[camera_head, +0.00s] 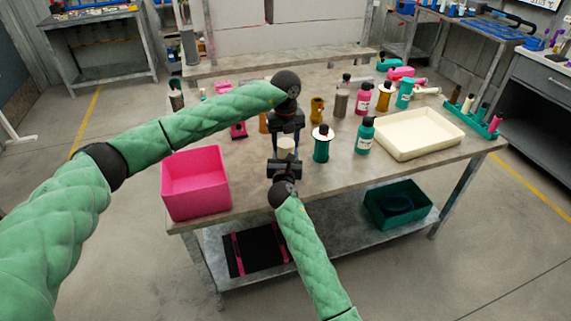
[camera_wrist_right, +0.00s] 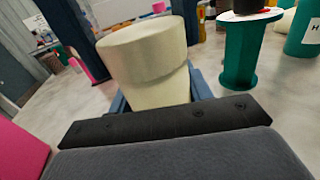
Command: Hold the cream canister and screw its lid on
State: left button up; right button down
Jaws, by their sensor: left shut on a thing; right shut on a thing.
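The cream canister (camera_head: 286,144) is upright above the table's front part, between my two grippers. In the right wrist view its narrower lower body (camera_wrist_right: 160,92) sits between my right gripper's (camera_wrist_right: 160,103) fingers. A wider cream top, which looks like the lid (camera_wrist_right: 146,55), sits on the body with a visible seam; I cannot tell how tight it is. My left gripper (camera_head: 286,136) points down from above and is shut on the lid, its fingertips partly hidden. My right gripper (camera_head: 284,160) reaches in from the front and is shut on the canister.
A pink bin (camera_head: 196,183) stands left on the table, and a cream tray (camera_head: 424,152) lies right. A teal bottle (camera_head: 365,136) and several other items stand beyond.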

pick_arm(q)
jog(key=m, duration=1.3)
jog(key=shift+m, duration=0.3)
jog(key=m, duration=0.4)
jog(key=o, duration=1.1)
jog(key=shift+c, duration=0.2)
jog(key=shift+r, duration=2.2)
